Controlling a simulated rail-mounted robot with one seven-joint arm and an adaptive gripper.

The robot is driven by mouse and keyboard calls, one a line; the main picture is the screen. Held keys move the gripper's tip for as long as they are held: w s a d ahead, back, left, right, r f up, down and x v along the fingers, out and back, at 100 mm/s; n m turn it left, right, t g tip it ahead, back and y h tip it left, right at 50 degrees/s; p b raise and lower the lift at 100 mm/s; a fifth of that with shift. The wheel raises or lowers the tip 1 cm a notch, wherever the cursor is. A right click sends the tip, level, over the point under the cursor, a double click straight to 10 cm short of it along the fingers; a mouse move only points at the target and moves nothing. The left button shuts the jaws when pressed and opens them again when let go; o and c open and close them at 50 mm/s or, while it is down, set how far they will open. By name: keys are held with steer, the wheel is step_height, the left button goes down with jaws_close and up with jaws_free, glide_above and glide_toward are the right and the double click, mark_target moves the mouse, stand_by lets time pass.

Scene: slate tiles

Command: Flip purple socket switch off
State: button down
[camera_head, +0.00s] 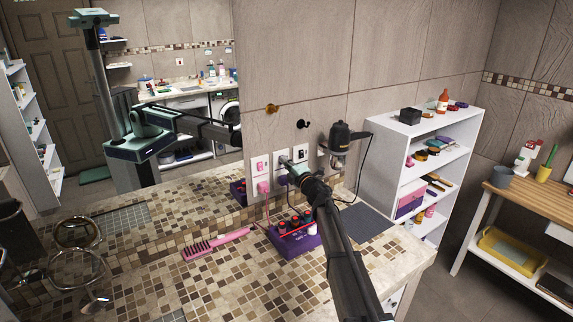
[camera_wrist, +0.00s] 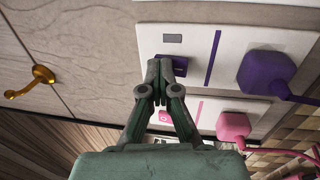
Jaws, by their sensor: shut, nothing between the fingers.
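The purple socket is a white wall plate (camera_wrist: 285,40) with a dark purple rocker switch (camera_wrist: 178,62), a purple stripe and a purple plug (camera_wrist: 265,72) inserted at the right in the wrist view. My gripper (camera_wrist: 163,68) is shut and empty, its fingertips at the purple switch and covering part of it. I cannot tell whether they press it or what position it is in. In the head view my gripper (camera_head: 285,160) reaches the middle of the wall socket row and hides most of the purple plate.
A pink socket with a pink plug (camera_wrist: 232,127) sits beside the purple one, and another socket (camera_head: 299,153) is on the other side. Cords hang to a purple box (camera_head: 296,243) on the tiled counter (camera_head: 210,275). A hair dryer (camera_head: 342,140) hangs at right; a pink comb (camera_head: 215,244) lies at left.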

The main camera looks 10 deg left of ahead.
steer(key=s+d+r+b, duration=0.2)
steer(key=s+d, duration=0.6)
steer(key=s, duration=0.2)
steer(key=shift+s+d, duration=0.35)
steer(key=shift+s, duration=0.05)
steer(key=shift+r, duration=0.1)
